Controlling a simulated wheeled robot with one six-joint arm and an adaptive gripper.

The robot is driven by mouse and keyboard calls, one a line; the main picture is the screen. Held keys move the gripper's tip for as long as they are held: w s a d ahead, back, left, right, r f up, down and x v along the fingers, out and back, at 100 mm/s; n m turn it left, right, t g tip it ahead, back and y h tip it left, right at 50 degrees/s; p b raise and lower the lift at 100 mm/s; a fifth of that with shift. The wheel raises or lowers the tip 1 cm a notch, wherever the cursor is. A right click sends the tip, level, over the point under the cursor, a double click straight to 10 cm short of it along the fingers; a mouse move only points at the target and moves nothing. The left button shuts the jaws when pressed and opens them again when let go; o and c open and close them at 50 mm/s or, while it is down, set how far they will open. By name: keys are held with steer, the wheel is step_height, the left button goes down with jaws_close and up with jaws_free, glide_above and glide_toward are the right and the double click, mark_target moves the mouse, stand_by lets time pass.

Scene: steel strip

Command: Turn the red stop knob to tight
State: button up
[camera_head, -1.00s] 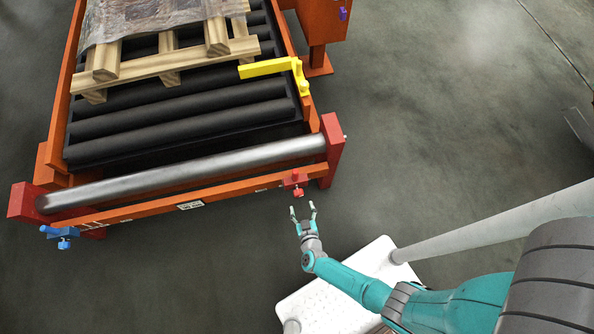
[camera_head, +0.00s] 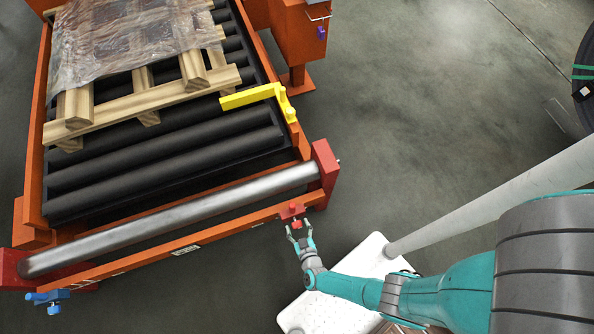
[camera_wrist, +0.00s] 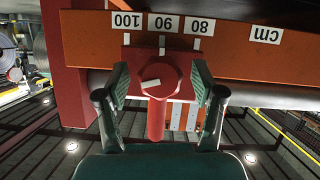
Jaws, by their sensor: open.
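The red stop knob (camera_wrist: 158,82) sits on a red stop block (camera_wrist: 182,56) on the orange rail; its round face has a white mark. In the head view the knob (camera_head: 296,224) is at the rail's right end, below the block. My gripper (camera_head: 299,229) is open, with its fingertips at the knob. In the wrist view the two green-padded fingers of my gripper (camera_wrist: 159,88) stand on either side of the knob, with a gap on each side. A red stem (camera_wrist: 157,120) hangs below the knob's face.
The orange rail (camera_wrist: 254,60) carries upside-down labels 100, 90, 80 and cm. A steel roller (camera_head: 170,220) runs behind it. A blue stop (camera_head: 48,298) is at the rail's left end. A yellow arm (camera_head: 255,97) and a wrapped pallet (camera_head: 140,98) are on the conveyor.

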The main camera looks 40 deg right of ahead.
steer(key=c, duration=1.1)
steer(key=m+t+y, duration=0.1)
steer(key=m+y, duration=0.1)
steer(key=m, duration=0.1)
steer(key=shift+d+m+y, duration=0.15)
steer(key=shift+m+y, duration=0.15)
steer(key=shift+m, duration=0.1)
steer(key=m+t+y, duration=0.1)
steer(key=m+y, duration=0.1)
steer(key=m, duration=0.1)
steer(key=shift+m, duration=0.3)
steer(key=shift+m+t, duration=0.5)
steer(key=shift+m, duration=0.1)
steer(key=o, duration=1.1)
steer(key=shift+s, duration=0.1)
steer(key=v, duration=0.7)
steer(key=shift+s, duration=0.2)
